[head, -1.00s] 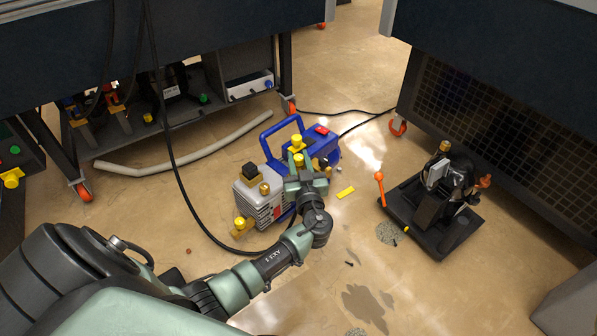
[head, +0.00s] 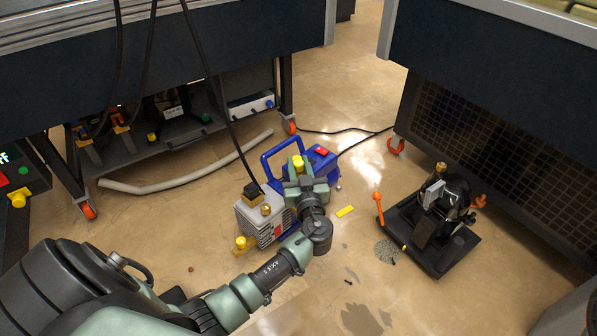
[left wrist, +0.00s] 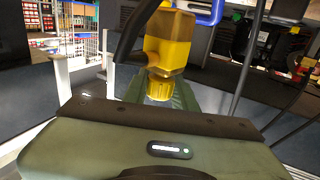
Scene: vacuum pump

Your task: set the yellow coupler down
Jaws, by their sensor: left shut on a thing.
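A yellow coupler (head: 298,163) shows at the tip of my left gripper (head: 300,178), in front of the vacuum pump. In the left wrist view the coupler (left wrist: 168,45) is a yellow block with a ribbed round end, and my left gripper (left wrist: 158,96) is shut on that end between its green fingers. The pump has a grey finned body (head: 262,220), a blue handle (head: 268,160) and a blue housing with a red switch (head: 322,151). My gripper hides the pump's middle. I cannot tell whether the coupler touches the pump. My right gripper is not in view.
A yellow fitting (head: 242,243) is at the pump's lower left. A black tray (head: 436,262) with dark equipment stands further right. A pale hose (head: 190,180) lies behind left. Open floor is between pump and tray.

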